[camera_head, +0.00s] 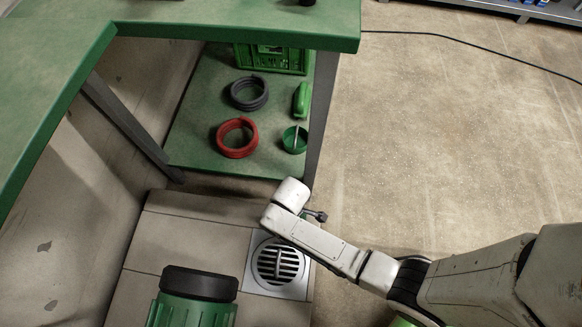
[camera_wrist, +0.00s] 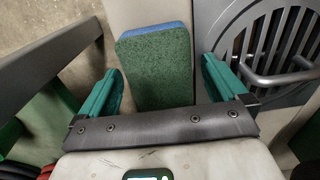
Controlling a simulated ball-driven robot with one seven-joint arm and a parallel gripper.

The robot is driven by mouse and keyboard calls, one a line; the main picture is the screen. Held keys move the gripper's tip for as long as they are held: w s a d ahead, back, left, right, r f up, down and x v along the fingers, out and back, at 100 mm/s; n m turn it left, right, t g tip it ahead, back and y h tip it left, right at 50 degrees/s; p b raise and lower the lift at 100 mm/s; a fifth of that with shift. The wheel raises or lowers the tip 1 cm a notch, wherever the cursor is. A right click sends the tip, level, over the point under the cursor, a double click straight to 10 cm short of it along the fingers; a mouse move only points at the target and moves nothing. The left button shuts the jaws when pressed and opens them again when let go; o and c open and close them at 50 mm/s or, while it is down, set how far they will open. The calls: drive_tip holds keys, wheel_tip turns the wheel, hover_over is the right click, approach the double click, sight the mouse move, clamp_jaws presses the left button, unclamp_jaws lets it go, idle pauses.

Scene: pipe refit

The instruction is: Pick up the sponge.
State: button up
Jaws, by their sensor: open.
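The sponge (camera_wrist: 155,62) is a green scouring block with a blue edge along its far side. In the wrist view it lies on a pale tile beside the drain grate. My gripper (camera_wrist: 162,82) is open, with one teal finger on each side of the sponge's near part. Space shows between the sponge and each finger, and I cannot tell how far above the sponge the fingertips are. In the head view the sponge and my fingers are hidden by my arm.
The metal drain grate (camera_head: 281,265) is set in the tiles close by. A green bench (camera_head: 335,25) stands above a lower shelf (camera_head: 190,140) with a red coil (camera_head: 237,153), a dark coil (camera_head: 235,98) and a green cup (camera_head: 288,140). Open floor (camera_head: 440,160) lies to the right.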

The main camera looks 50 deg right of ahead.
drive_tip(key=shift+c, duration=0.3)
drive_tip(key=c, duration=1)
drive_tip(key=shift+r, duration=0.15)
drive_tip(key=shift+r+p, duration=0.45)
drive_tip(key=shift+r, duration=0.2)
drive_tip(key=s+r+p, duration=0.1)
drive_tip(key=r+p, duration=0.1)
drive_tip(key=s+a+r+p, duration=0.1)
drive_tip(key=s+r+p, duration=0.1)
drive_tip(key=r, duration=0.1)
drive_tip(key=s+a+r+p, duration=0.1)
drive_tip(key=r+p, duration=0.1)
drive_tip(key=r, duration=0.1)
drive_tip(key=shift+s+a+r, duration=0.1)
drive_tip(key=shift+s+a, duration=0.05)
drive_tip(key=shift+s, duration=0.1)
drive_tip(key=shift+c, duration=0.5)
drive_tip(key=s+a+r+p, duration=0.1)
drive_tip(key=s, duration=0.1)
drive_tip(key=s+a+r+p, duration=0.1)
drive_tip(key=s, duration=0.1)
drive_tip(key=s+a+r+p, duration=0.1)
drive_tip(key=s, duration=0.2)
drive_tip(key=shift+a, duration=0.3)
drive_tip(key=shift+s+a+r, duration=0.15)
drive_tip(key=shift+s+a, duration=0.15)
drive_tip(key=shift+s, duration=0.15)
